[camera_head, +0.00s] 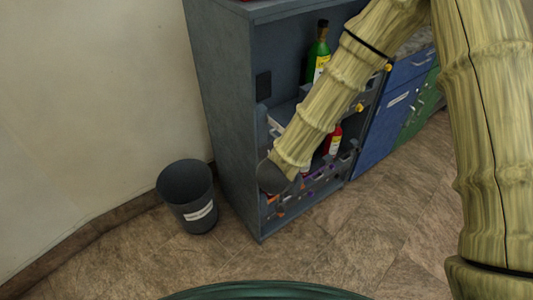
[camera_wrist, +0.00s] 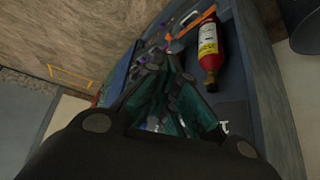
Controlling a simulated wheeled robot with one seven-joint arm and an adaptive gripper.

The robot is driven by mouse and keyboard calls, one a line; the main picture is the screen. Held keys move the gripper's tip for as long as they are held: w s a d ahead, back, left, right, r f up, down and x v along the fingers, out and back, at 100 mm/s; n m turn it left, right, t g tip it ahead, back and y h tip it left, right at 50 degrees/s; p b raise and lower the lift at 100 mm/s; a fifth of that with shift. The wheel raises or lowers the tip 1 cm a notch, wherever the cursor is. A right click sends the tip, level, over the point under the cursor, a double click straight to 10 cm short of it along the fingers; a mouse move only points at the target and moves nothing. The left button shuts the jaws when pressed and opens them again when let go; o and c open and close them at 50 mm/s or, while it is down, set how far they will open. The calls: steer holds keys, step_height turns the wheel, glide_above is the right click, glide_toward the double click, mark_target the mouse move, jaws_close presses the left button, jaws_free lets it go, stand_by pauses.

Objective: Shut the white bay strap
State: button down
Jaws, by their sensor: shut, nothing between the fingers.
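My gripper (camera_wrist: 172,105) is shut and empty in the wrist view, with its teal-and-dark fingers close together over the lower part of the cabinet. In the head view only its dark wrist end (camera_head: 272,177) shows, in front of the cabinet's lower opening. The grey-blue cabinet (camera_head: 225,120) holds a green cylinder (camera_head: 318,58) above and a red cylinder (camera_head: 334,138) lower down. The red cylinder also lies large beside my fingers in the wrist view (camera_wrist: 208,52). I cannot make out the white bay strap; my arm and fingers cover much of the lower bays.
A dark bin (camera_head: 187,196) with a white label stands on the floor left of the cabinet. Blue drawers (camera_head: 392,125) and a green cabinet front (camera_head: 425,103) stand to the right. Yellow knobs (camera_head: 360,107) stick out from the cabinet's front. The floor in front is clear.

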steer(key=s+a+r+m+g, duration=0.1)
steer(key=a+r, duration=0.4)
steer(key=r, duration=0.3)
steer(key=s+a+r+m+g+b, duration=0.1)
steer(key=s+a+r+m, duration=0.1)
steer(key=a+r, duration=0.5)
steer(key=s+a+r+m, duration=0.1)
steer(key=a+r, duration=0.2)
steer(key=r, duration=0.7)
steer(key=w+d+f+b, duration=0.1)
steer(key=w+d+f, duration=0.4)
steer(key=d+f, duration=0.1)
steer(key=shift+d+f+h, duration=0.35)
steer(key=shift+f+h, duration=0.05)
steer(key=shift+f, duration=0.5)
steer(key=shift+d, duration=0.1)
steer(key=shift+d+n+p, duration=0.2)
steer(key=shift+n+p, duration=0.2)
steer(key=shift+p, duration=0.15)
